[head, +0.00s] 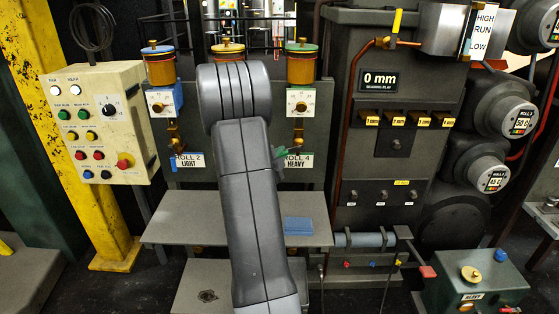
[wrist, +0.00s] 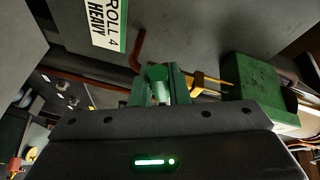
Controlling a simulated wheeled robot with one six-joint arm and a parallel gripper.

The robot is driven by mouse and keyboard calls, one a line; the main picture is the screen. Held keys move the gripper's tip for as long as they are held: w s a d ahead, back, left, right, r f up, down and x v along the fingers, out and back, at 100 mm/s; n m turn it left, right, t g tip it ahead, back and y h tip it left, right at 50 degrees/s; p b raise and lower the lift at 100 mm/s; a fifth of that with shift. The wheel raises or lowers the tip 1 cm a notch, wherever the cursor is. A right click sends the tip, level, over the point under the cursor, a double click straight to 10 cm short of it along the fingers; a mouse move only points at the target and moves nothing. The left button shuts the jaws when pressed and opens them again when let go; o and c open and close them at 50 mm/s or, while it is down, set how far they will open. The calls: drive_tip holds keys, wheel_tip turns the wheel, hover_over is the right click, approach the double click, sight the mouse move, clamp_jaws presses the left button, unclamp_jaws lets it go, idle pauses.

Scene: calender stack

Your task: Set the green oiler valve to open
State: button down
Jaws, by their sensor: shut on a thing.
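The green oiler (head: 302,64) has an amber cup and a green cap. It stands on the panel above a white dial block (head: 300,102) and a brass fitting (head: 297,134). The ROLL 4 HEAVY label (head: 299,161) is below; it also shows tilted in the wrist view (wrist: 109,22). In the wrist view, the green valve handle (wrist: 157,74) lies between the jaws of my gripper (wrist: 160,90), which is shut on it. Brass fitting parts (wrist: 205,83) and a green block (wrist: 250,90) are beside it. In the head view my arm hides most of the gripper, so the valve's setting cannot be told.
The blue oiler (head: 160,66) and the yellow oiler (head: 228,50) share the panel, the latter partly behind my arm. A button box (head: 98,120) stands at left.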

drive_tip(key=d+f+n+t+y+b, duration=0.3)
drive_tip(key=d+n+t+b, duration=0.3)
drive_tip(key=n+b, duration=1)
drive_tip(key=shift+f+n+b, duration=0.4)
drive_tip(key=shift+f+b, duration=0.45)
drive_tip(key=shift+b, duration=1.3)
drive_tip(key=shift+d, duration=0.1)
drive_tip(key=c, duration=1.4)
unclamp_jaws()
drive_tip(key=shift+r, duration=0.1)
drive_tip(key=shift+s, duration=0.15)
